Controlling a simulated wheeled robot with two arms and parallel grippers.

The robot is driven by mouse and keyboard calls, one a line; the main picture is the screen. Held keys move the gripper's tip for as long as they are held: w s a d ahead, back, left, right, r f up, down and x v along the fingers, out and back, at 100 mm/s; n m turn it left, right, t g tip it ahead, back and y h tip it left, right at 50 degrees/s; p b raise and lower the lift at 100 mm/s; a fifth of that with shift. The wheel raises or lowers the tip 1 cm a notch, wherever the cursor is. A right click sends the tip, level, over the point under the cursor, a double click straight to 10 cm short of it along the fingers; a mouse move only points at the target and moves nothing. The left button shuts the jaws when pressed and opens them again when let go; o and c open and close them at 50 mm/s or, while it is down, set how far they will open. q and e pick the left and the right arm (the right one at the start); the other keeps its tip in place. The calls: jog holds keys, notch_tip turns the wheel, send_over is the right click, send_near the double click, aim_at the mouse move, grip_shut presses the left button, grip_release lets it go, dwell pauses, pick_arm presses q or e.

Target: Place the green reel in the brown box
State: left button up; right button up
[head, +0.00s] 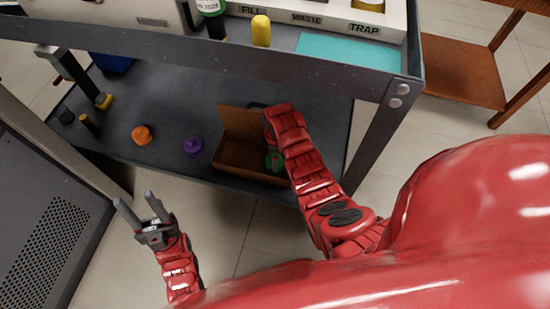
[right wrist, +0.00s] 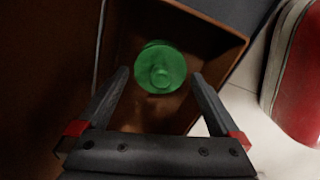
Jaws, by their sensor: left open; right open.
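The brown box (head: 229,157) stands open on the lower shelf with its flap raised. The green reel (right wrist: 161,70) is inside the box, close to its walls, in the right wrist view; in the head view it shows partly at the edge of my right arm (head: 274,161). My right gripper (right wrist: 161,92) is open above the box, with the reel just beyond and between its fingertips, apart from them as far as I can tell. In the head view the right gripper is hidden by its own arm. My left gripper (head: 134,207) is open and empty, in front of the shelf.
An orange reel (head: 141,135) and a purple reel (head: 192,145) lie on the lower shelf (head: 165,108) left of the box. The upper shelf's edge (head: 250,63) and a metal post (head: 377,130) stand close to my right arm. A dark perforated cabinet (head: 45,215) is at left.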

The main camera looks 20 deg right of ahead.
notch_tip(320, 180, up, 9)
jog(key=p, duration=0.2)
jog(key=shift+r, duration=0.2)
jog(key=shift+f, duration=0.1)
